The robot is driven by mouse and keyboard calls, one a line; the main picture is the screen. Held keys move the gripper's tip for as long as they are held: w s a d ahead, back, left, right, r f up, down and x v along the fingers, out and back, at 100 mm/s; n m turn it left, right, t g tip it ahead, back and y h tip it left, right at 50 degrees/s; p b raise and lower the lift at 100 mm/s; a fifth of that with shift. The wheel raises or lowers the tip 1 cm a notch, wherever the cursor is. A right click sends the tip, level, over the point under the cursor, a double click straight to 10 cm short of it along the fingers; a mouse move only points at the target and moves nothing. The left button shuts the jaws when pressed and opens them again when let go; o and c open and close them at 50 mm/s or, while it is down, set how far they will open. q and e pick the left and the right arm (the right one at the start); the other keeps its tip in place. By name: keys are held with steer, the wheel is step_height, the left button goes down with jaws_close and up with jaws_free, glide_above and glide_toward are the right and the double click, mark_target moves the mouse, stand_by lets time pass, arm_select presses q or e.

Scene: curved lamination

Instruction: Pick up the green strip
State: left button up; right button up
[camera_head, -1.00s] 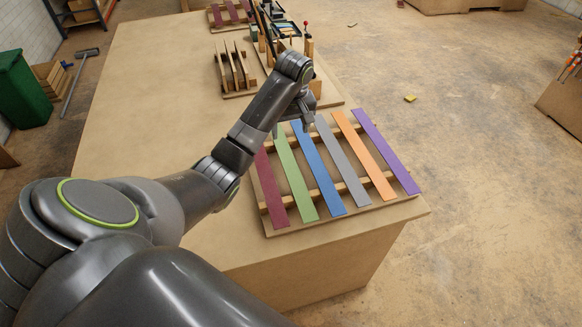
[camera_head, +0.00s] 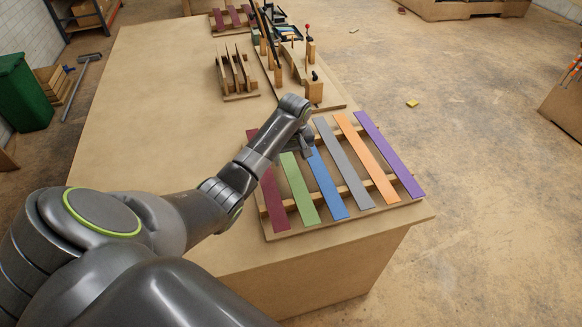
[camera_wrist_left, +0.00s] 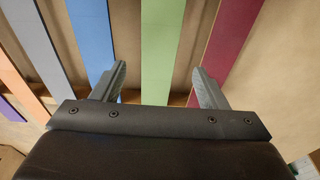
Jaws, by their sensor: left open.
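The green strip (camera_head: 299,189) lies across the wooden rails of a rack, between the dark red strip and the blue strip. My left arm covers its far part in the head view. In the left wrist view the green strip (camera_wrist_left: 160,55) runs between the two open fingers of my left gripper (camera_wrist_left: 163,82), touching neither. The left gripper (camera_head: 305,150) is over the rack in the head view, its tips near the blue strip and partly hidden by its own wrist. My right gripper is not in view.
The rack (camera_head: 373,208) also holds a dark red strip (camera_head: 272,198), a blue strip (camera_head: 326,185), a grey strip (camera_head: 344,165), an orange strip (camera_head: 366,157) and a purple strip (camera_head: 390,157). A slotted wooden stand (camera_head: 240,95) and a fixture with posts (camera_head: 313,88) stand farther back.

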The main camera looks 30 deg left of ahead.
mark_target(291, 168)
arm_select(q)
steer(key=shift+w+a+f, duration=0.1)
steer(key=shift+w+f, duration=0.05)
steer(key=shift+f, duration=0.75)
steer(key=shift+w+a+f, duration=0.1)
steer(key=shift+f, duration=0.8)
